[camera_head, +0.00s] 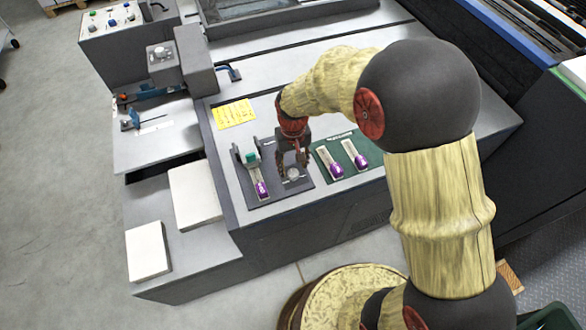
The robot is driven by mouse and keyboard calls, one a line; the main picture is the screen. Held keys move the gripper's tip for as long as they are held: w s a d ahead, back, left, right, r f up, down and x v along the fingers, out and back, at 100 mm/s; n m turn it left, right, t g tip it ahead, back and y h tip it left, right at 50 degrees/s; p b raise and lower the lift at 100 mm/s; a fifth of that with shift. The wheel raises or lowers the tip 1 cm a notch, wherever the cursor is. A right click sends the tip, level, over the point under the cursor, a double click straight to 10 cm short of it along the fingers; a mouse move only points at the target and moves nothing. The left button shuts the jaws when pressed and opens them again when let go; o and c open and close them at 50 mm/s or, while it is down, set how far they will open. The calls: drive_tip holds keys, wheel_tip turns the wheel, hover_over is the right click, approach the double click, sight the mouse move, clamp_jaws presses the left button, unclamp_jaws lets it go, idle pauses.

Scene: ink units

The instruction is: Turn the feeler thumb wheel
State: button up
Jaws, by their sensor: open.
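A small round silvery part (293,174), which looks like the thumb wheel, sits on a dark grey panel (262,200) on the machine's sloping top. My gripper (293,165) points down over this panel, its dark fingers apart around or just above the round part. It appears empty. Whether the fingers touch the round part cannot be told. The fingers and the red wrist hide the panel's upper right area.
A green panel (325,168) with two purple-ended levers is close on the right. A yellow label (235,114) is behind. White paper stacks (195,195) are at the left.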

wheel_tip(320, 180, up, 8)
drive_tip(key=shift+r, duration=0.25)
idle(1.2)
drive_tip(key=b, duration=0.5)
hover_over(293, 172)
wheel_tip(293, 172, down, 5)
drive_tip(key=shift+r, duration=0.1)
drive_tip(key=shift+f+b, duration=1.3)
drive_tip(key=shift+f, duration=2.3)
drive_tip(key=c, duration=0.4)
drive_tip(key=c, duration=0.7)
drive_tip(key=shift+c, duration=0.4)
